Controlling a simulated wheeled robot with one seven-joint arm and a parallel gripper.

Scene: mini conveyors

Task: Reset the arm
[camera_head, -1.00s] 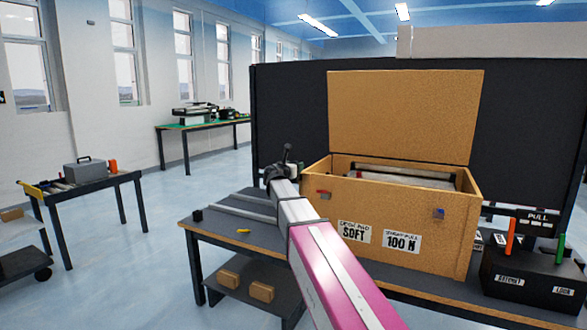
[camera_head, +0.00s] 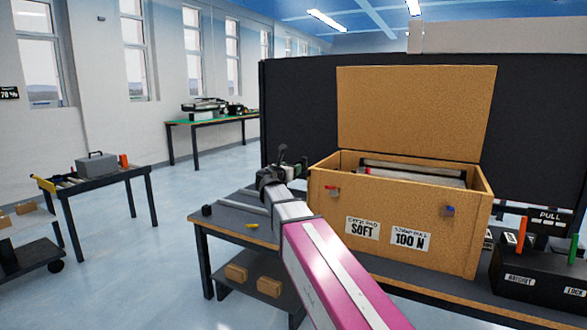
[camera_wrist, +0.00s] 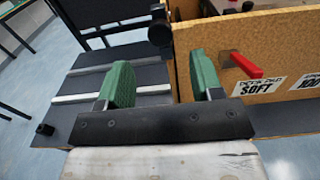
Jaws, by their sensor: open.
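My arm reaches forward over the dark table (camera_head: 222,222) in the head view. My gripper (camera_wrist: 160,80) shows in the wrist view with its two green fingers apart and nothing between them. In the head view my gripper (camera_head: 288,160) is small and partly hidden by my own wrist. It is above the table, at the left end of the open wooden crate (camera_head: 400,215). The crate has a raised lid and labels "SOFT" and "100 N". A red latch (camera_wrist: 240,66) on the crate front lies just right of the right finger in the wrist view, apparently apart from it.
A black box with coloured handles (camera_head: 540,272) stands at the table's right. Small cardboard boxes (camera_head: 236,272) sit on the lower shelf. A side table with a grey toolbox (camera_head: 96,166) stands at the left. The floor between is clear. A dark partition (camera_head: 300,100) rises behind.

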